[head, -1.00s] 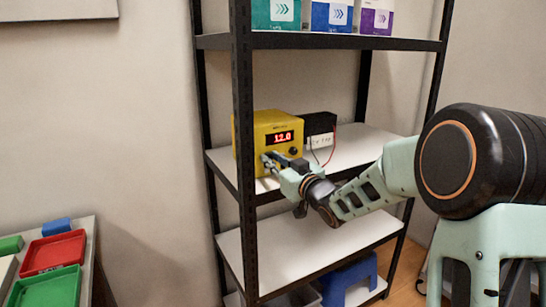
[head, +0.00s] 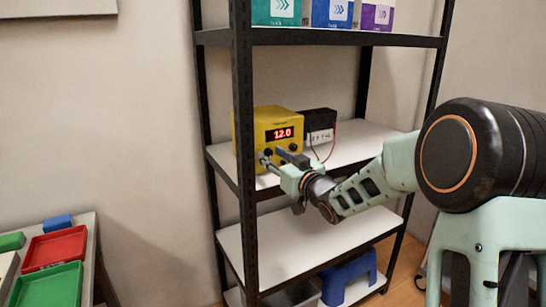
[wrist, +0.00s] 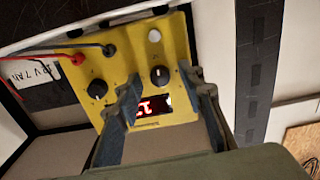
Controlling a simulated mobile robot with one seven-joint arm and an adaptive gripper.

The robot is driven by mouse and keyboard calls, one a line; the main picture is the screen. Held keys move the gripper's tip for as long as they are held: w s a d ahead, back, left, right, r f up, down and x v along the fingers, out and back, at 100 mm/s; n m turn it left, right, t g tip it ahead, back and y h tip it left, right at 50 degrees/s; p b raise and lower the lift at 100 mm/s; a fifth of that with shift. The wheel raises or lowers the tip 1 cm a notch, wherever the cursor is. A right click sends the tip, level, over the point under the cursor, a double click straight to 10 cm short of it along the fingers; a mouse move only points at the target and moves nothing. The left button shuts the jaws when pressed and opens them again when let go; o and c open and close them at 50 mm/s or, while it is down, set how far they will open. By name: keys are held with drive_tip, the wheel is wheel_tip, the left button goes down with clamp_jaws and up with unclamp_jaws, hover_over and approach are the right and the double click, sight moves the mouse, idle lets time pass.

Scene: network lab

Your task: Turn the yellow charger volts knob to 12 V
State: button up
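The yellow charger (head: 262,128) stands on the shelf, and its red display (head: 283,133) reads 12.0. The wrist view shows the charger (wrist: 185,48) upside down with two black knobs, one near the display (wrist: 160,76) and one to its left (wrist: 98,88). Their labels are too small to read. My gripper (head: 277,158) is in front of the charger's lower face. In the wrist view my gripper (wrist: 160,84) has its fingers spread either side of the knob near the display, with gaps between them and it. The fingers partly cover the display.
A black battery (head: 320,122) with a white label stands right of the charger, with red and black leads. A shelf post (head: 242,150) rises close to the charger's left. The shelf (head: 360,138) is clear to the right. Coloured trays (head: 55,247) lie at lower left.

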drive_tip(key=shift+d, duration=0.1)
drive_tip(key=v, duration=1.2)
